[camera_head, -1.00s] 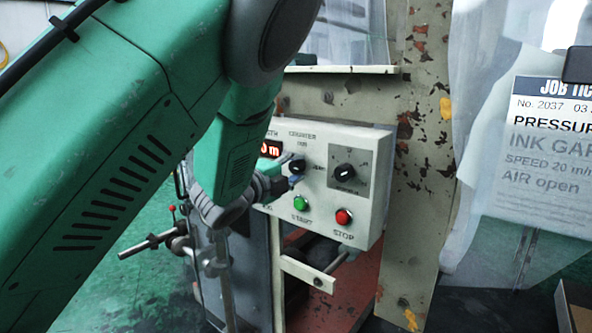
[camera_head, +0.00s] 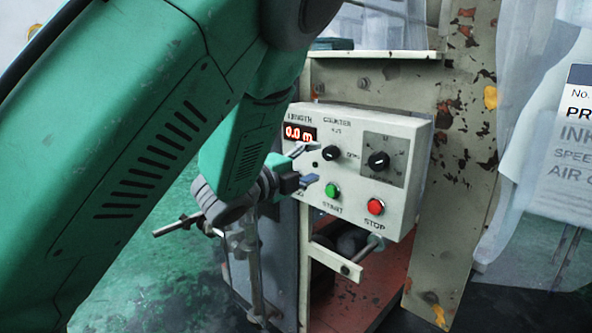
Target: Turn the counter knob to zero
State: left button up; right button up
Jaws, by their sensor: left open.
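The cream control box (camera_head: 345,208) is mounted on the machine frame in the middle of the head view. Its red length display (camera_head: 300,133) reads 0.0 m. The black counter knob (camera_head: 331,153) sits right of the display. A second black knob (camera_head: 378,161) is on a grey plate further right. My left gripper (camera_head: 311,164) is open, just left of and slightly below the counter knob. Its fingers point at the panel and are apart from the knob, as far as I can tell. My right gripper is not in view.
A green start button (camera_head: 332,190) and a red stop button (camera_head: 375,206) are low on the panel, close to the gripper. A metal rod stand (camera_head: 250,265) is below my left arm. A job ticket (camera_head: 570,145) hangs at the right.

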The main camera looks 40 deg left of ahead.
pick_arm(q)
jog(key=s, duration=0.5)
jog(key=shift+s+a, duration=0.2)
jog(key=shift+s, duration=0.15)
jog(key=s+d+f+n+g+y+p, duration=0.15)
jog(key=f+n+g, duration=0.25)
jog(key=f, duration=0.7)
jog(key=s+f+n+g+y, duration=0.1)
jog(key=s+f+n+g, duration=0.3)
jog(key=f, duration=0.8)
jog(key=s+d+f+n+g+p, duration=0.1)
jog(key=s+d+f+n+g, duration=0.3)
jog(key=s+f, duration=0.4)
jog(key=s+d+f+n+g+h+p, duration=0.1)
jog(key=s+d+f+n+g, duration=0.3)
jog(key=s+f, duration=0.5)
jog(key=s+n+g, duration=0.1)
jog(key=s+n, duration=0.1)
jog(key=s, duration=0.3)
jog(key=shift+d, duration=0.15)
